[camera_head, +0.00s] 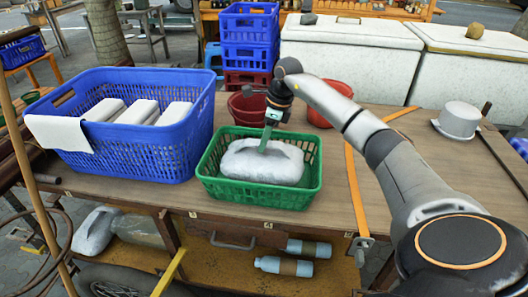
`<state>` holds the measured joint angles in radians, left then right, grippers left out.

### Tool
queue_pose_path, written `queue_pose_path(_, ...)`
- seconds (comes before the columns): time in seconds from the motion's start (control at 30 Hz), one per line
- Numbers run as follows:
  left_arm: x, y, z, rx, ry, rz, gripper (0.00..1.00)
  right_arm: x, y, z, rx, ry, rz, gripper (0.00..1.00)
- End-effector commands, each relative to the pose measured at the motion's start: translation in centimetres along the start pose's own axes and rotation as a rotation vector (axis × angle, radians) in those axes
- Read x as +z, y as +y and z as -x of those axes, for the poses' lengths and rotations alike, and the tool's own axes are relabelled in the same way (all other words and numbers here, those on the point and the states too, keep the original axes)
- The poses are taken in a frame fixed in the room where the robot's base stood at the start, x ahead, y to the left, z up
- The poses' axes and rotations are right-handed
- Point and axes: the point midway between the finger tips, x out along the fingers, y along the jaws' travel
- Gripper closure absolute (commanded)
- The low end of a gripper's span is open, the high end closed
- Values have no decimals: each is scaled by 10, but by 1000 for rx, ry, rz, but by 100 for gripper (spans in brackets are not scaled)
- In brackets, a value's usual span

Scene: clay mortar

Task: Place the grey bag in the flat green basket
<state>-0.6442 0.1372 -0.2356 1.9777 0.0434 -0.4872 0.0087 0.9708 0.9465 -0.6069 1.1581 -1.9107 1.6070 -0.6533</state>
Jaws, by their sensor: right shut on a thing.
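The grey bag (244,163) is a pale, lumpy bundle lying inside the flat green basket (258,196) in the middle of the table. The basket's rim stands around the bag on all sides. My right gripper (264,146) comes down from above and is shut on the bag's top. Its fingertips meet the bag, and the exact grip is hard to make out. Whether the bag rests fully on the basket's floor cannot be told. My left gripper is not in view.
A large blue basket (160,158) with several white bundles stands left of the green one. Red bowls (337,112) sit behind. An orange strap (354,185) crosses the wooden table (388,190). A white hat-shaped object (459,119) lies at the right. White chests (350,60) stand behind.

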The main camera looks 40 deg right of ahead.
Motion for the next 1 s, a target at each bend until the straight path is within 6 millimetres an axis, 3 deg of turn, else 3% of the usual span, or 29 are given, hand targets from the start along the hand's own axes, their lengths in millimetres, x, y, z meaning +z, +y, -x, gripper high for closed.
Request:
queue_pose_path(0.3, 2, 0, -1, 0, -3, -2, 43, -9, 0, -34, 1, -3, 0, 100)
queue_pose_path(0.67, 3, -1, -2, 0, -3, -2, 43, -10, 0, -37, -2, -4, 1, 100)
queue_pose_path(0.7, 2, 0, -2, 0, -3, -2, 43, -11, 0, -38, 0, 0, 0, 60)
queue_pose_path(0.93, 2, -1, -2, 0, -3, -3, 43, -11, 0, -38, 0, 0, 0, 34)
queue_pose_path(1.0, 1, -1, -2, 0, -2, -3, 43, -11, 0, -38, 0, 0, 0, 33)
